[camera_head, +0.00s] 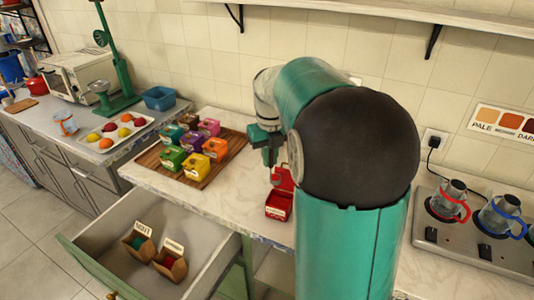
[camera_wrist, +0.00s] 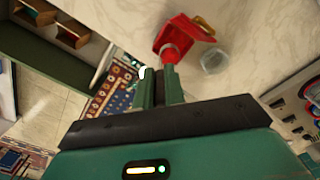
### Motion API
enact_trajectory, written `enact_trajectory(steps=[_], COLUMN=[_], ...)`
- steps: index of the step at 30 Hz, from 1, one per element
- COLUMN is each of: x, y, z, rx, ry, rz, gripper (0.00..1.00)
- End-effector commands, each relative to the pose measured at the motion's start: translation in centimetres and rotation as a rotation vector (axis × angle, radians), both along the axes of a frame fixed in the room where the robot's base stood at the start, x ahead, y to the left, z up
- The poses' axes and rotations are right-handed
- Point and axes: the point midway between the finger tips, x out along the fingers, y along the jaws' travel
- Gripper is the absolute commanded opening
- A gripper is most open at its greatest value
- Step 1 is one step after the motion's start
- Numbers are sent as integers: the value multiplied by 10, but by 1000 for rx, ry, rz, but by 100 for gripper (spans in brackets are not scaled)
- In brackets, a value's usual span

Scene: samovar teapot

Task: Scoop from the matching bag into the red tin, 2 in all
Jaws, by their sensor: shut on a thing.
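The red tin (camera_head: 278,206) stands on the counter with its lid raised; the wrist view shows it (camera_wrist: 187,32) beyond my fingertips. My gripper (camera_head: 265,148) is shut on what looks like a scoop; in the wrist view, the fingers (camera_wrist: 160,88) point toward the tin. The scoop's greyish round bowl (camera_wrist: 169,52) appears at the tin's near edge; whether it is inside or above, and what it holds, I cannot tell. Two open brown bags stand in the drawer: the left bag (camera_head: 138,246) shows teal contents, the right bag (camera_head: 171,264) red contents. Their labels are too small to read surely.
The open drawer (camera_head: 88,255) juts out below the counter. A wooden board (camera_head: 150,157) holds several colored boxes left of the tin. A clear glass (camera_wrist: 214,61) stands beside the tin. Glass pots (camera_head: 449,202) stand on a burner unit at right.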

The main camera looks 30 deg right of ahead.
Motion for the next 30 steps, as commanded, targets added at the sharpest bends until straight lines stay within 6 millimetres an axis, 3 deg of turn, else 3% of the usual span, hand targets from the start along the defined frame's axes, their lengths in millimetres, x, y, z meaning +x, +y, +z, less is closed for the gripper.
enact_trajectory(steps=[25,30], x=[1,-10], y=[-2,-8], z=[-49,-50], rx=[3,73], ry=[1,-122], rz=[0,-5], gripper=[0,0])
